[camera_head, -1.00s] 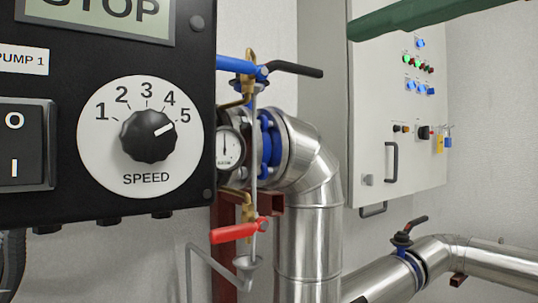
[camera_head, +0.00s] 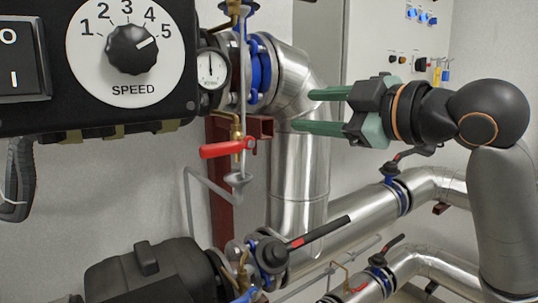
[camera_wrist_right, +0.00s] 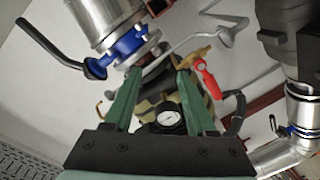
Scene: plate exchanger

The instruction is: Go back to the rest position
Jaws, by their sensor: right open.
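My right gripper (camera_head: 318,111) is in the head view, right of centre, with its green fingers pointing left in front of the vertical steel pipe. The fingers are apart and nothing is between them. In the right wrist view the open green fingers (camera_wrist_right: 155,95) frame a pressure gauge and pipe fittings beyond. My left gripper is not in view. The speed knob (camera_head: 132,49) on the black control panel (camera_head: 60,110) points between 4 and 5.
A red-handled valve (camera_head: 228,148) and gauge (camera_head: 211,69) are left of my right gripper. Steel pipes with blue valves (camera_head: 402,195) run below it. A grey cabinet (camera_head: 385,45) stands behind. A black motor housing (camera_head: 150,270) is at lower left.

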